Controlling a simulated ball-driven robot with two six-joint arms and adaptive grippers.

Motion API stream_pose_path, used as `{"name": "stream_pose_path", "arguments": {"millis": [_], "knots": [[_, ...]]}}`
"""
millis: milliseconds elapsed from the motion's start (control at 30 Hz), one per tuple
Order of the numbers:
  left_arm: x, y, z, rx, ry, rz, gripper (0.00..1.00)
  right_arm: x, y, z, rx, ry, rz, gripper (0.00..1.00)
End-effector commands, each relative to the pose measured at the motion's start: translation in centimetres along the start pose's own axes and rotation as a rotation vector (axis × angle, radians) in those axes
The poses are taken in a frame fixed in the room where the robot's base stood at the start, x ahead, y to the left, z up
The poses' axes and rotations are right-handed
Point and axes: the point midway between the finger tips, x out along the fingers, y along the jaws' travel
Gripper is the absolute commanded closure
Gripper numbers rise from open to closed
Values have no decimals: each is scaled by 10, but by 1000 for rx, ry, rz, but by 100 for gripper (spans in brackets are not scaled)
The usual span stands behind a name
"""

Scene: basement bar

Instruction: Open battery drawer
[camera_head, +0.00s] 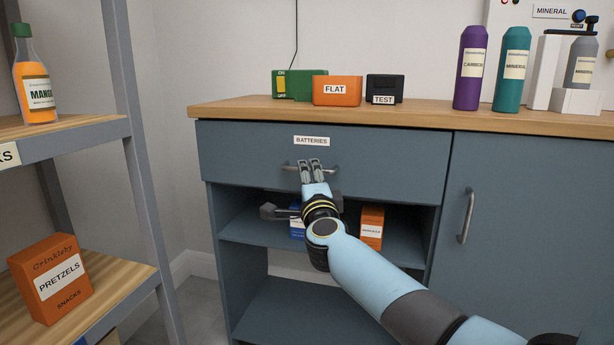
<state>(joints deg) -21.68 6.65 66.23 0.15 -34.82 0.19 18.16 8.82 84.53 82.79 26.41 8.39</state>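The battery drawer (240,150) is the wide blue-grey front under the wooden counter, marked by a white "BATTERIES" label (311,141). It looks shut, with its front in line with the cabinet. Its grey bar handle (332,168) runs level below the label. My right gripper (310,168) reaches in from the lower right, with its two grey fingers at the middle of the handle and covering part of it. The fingers are close together; whether they are closed on the bar cannot be told. My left gripper is not in view.
An open shelf (250,233) below the drawer holds an orange box (371,227) and a partly hidden blue one. On the counter (230,106) stand a green box (290,84), "FLAT" bin (337,91), "TEST" box (384,88) and bottles. A rack (145,200) stands left.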

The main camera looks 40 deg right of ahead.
Motion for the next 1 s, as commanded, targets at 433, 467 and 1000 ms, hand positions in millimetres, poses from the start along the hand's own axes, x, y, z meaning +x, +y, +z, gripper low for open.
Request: {"name": "stream_pose_path", "arguments": {"millis": [433, 467, 1000], "knots": [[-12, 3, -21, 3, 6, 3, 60, 30, 1, 0, -1, -1, 1, 66], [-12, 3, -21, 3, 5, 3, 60, 30, 1, 0, -1, -1, 1, 66], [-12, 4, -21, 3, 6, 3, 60, 29, 1, 0, -2, -1, 2, 100]]}}
